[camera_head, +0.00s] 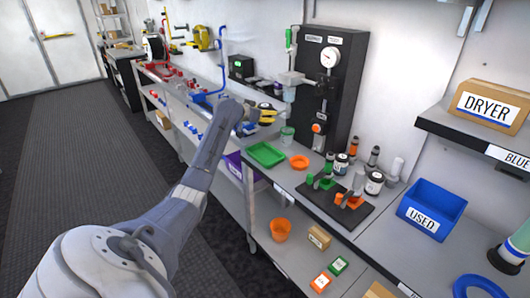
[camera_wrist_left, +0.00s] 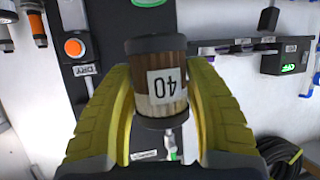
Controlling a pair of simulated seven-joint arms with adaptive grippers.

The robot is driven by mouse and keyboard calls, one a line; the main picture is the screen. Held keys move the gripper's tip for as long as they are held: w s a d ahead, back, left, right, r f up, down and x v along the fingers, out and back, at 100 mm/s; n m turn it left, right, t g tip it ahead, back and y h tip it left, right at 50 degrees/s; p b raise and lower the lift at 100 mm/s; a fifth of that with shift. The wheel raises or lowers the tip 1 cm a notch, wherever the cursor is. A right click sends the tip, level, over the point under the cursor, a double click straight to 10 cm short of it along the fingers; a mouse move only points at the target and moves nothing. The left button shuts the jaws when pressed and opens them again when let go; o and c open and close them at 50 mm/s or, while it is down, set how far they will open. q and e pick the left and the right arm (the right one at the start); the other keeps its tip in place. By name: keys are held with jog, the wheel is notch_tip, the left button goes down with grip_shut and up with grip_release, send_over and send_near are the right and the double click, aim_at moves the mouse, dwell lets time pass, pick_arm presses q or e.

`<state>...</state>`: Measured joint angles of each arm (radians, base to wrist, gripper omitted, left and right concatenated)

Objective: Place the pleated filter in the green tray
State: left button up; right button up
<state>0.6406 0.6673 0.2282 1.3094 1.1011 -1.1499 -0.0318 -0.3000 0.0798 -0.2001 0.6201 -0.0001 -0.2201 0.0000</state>
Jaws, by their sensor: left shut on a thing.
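The pleated filter (camera_wrist_left: 162,85) is a brown ribbed cylinder with black end caps and a white label reading 40, upside down in the left wrist view. My left gripper (camera_head: 267,114) is shut on it, with a yellow finger on each side in the left wrist view. In the head view the gripper is in the air, behind and above the green tray (camera_head: 266,154), and the filter is small there. The green tray lies flat on the grey bench and looks empty. My right gripper is not in view.
A round orange dish (camera_head: 299,162) sits right of the tray. A black panel (camera_head: 338,80) with a gauge stands behind. A dark board (camera_head: 337,203) with green and orange fittings and a blue USED bin (camera_head: 431,208) are farther right.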

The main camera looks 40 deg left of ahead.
pick_arm(q)
notch_tip(320, 180, down, 17)
jog(key=shift+f, duration=0.1)
dwell(0.6)
jog(key=shift+f, duration=0.1)
jog(key=o, duration=1.2)
